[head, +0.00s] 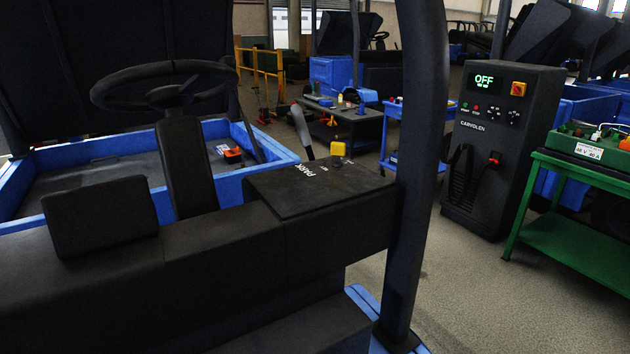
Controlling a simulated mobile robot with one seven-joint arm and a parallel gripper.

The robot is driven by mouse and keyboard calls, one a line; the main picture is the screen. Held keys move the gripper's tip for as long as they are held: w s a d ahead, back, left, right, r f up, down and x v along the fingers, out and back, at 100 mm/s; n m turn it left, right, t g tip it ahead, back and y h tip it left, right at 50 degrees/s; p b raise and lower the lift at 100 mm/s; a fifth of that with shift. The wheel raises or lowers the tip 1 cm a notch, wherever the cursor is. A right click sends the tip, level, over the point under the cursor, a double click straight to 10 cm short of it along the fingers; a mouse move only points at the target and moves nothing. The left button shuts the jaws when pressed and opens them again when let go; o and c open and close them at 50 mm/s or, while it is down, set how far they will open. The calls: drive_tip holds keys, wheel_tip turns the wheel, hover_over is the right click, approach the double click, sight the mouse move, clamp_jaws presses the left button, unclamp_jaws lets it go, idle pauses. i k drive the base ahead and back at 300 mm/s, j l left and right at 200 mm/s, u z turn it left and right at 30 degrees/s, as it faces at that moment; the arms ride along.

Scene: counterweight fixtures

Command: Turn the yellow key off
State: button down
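A small yellow piece, which looks like the yellow key (338,149), stands upright at the back of a dark console panel (290,195). The panel carries white lettering that reads "PARK" and a smaller mark that I cannot read. The key's shaft and any on or off marks around it are too small to tell, so its turned position is unclear. A grey lever (301,131) rises just left of the key. My gripper is not in view, and nothing touches the key.
A black steering wheel (150,82) and a dark seat (100,216) are at the left. A dark upright post (416,170) stands close right of the panel. Beyond it are a charger (497,150) showing "OFF" and a green cart (570,240). Grey floor between is clear.

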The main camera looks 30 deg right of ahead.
sight(337, 150)
drive_tip(key=j+z, duration=0.35)
drive_tip(key=k+j+z, duration=0.1)
drive_tip(key=z, duration=0.25)
drive_tip(key=k+j+z, duration=0.15)
drive_tip(key=z, duration=0.2)
drive_tip(key=i+l, duration=0.1)
drive_tip(key=i, duration=0.35)
